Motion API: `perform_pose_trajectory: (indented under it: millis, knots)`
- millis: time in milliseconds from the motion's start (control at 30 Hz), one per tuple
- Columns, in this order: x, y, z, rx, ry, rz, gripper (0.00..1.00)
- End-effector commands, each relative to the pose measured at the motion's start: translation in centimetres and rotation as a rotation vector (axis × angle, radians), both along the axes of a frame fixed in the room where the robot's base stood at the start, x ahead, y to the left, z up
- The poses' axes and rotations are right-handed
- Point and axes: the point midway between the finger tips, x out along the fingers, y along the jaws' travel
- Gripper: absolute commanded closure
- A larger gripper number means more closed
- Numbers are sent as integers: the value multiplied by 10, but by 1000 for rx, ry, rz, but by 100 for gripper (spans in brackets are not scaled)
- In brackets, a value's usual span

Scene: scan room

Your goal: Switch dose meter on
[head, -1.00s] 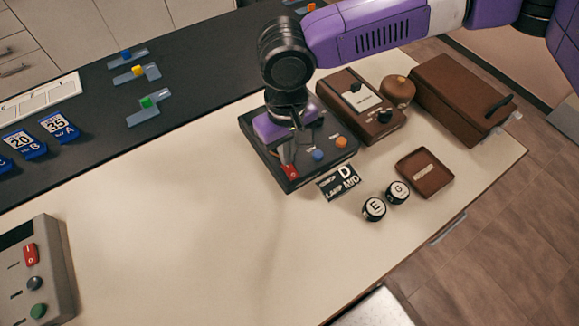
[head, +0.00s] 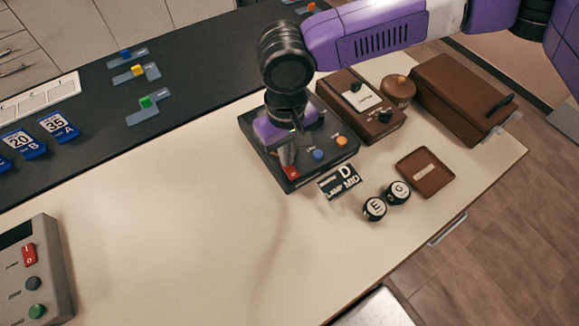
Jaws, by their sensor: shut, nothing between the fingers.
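A black control box (head: 330,161) stands on the pale worktop, with a red rocker switch (head: 291,173), a blue button (head: 318,155) and an orange button (head: 341,141). My gripper (head: 287,163) is shut and empty, pointing down at the red rocker, its tips at or just above it. I cannot tell whether they touch. My gripper hides the back left of this box. No name of a dose meter is readable on either box.
A brown device (head: 365,115) with a dark knob, a round brown pot (head: 399,88) and a brown case (head: 450,95) stand behind and right. Black round pieces (head: 375,208), a label card (head: 339,182) and a brown tray (head: 426,163) lie in front. The worktop's left middle is clear.

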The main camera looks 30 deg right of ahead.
Motion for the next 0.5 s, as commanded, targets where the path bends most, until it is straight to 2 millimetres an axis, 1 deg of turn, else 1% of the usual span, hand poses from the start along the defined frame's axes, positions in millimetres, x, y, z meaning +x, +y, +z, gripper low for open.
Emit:
perform_pose_trajectory:
  millis: [500]
  knots:
    - [0,0,-8,0,0,0,100]
